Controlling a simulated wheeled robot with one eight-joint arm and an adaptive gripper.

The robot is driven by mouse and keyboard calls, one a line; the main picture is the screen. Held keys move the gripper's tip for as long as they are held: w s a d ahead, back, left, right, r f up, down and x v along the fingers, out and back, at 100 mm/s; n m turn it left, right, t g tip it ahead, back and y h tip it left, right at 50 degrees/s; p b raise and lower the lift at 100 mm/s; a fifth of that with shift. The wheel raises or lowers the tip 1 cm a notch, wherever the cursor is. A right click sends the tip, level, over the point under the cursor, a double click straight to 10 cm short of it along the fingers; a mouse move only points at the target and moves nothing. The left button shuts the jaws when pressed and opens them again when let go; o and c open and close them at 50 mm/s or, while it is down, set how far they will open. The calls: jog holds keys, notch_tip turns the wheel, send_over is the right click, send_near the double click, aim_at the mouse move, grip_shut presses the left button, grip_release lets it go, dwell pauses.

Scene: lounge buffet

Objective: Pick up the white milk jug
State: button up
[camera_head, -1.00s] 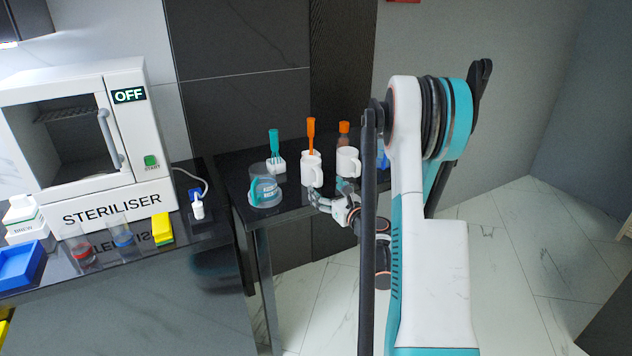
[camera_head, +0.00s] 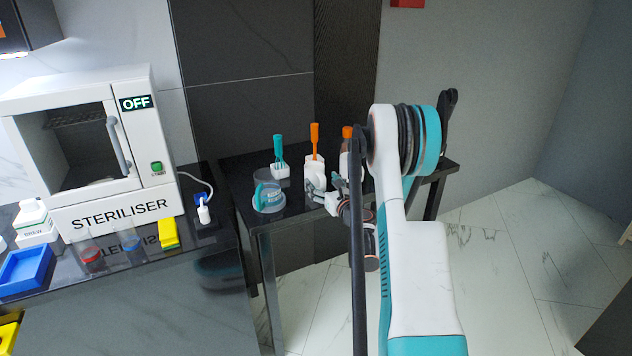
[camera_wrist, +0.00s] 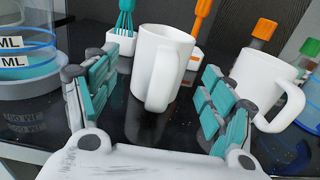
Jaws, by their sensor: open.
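A white jug (camera_wrist: 158,62) with a handle stands upright on the dark table, between the two fingers of my gripper (camera_wrist: 156,78) in the wrist view. Its handle faces the wrist camera. Gaps show between it and both fingers. In the head view this jug (camera_head: 314,164) is partly covered by my gripper (camera_head: 318,190), which is open and empty. A second white handled vessel (camera_wrist: 266,84) stands to the right, just outside the right finger. It also shows in the head view (camera_head: 344,164), partly behind my arm. No label tells which one is for milk.
A clear measuring beaker (camera_head: 269,195) stands left of the jug. Behind are a teal whisk (camera_head: 279,148) and an orange-handled tool (camera_head: 315,140) in white holders. An orange-capped bottle (camera_wrist: 264,32) stands at the back right. The steriliser counter (camera_head: 190,265) is at left.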

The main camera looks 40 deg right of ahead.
aim_at(317, 177)
jog(key=b+x, duration=0.1)
jog(key=x, duration=0.3)
jog(key=shift+w+d+f, duration=0.1)
jog(key=shift+c, duration=0.3)
jog(key=c, duration=1.4)
jog(key=shift+c, duration=0.2)
notch_tip(317, 177, up, 20)
jog(key=p, duration=0.6)
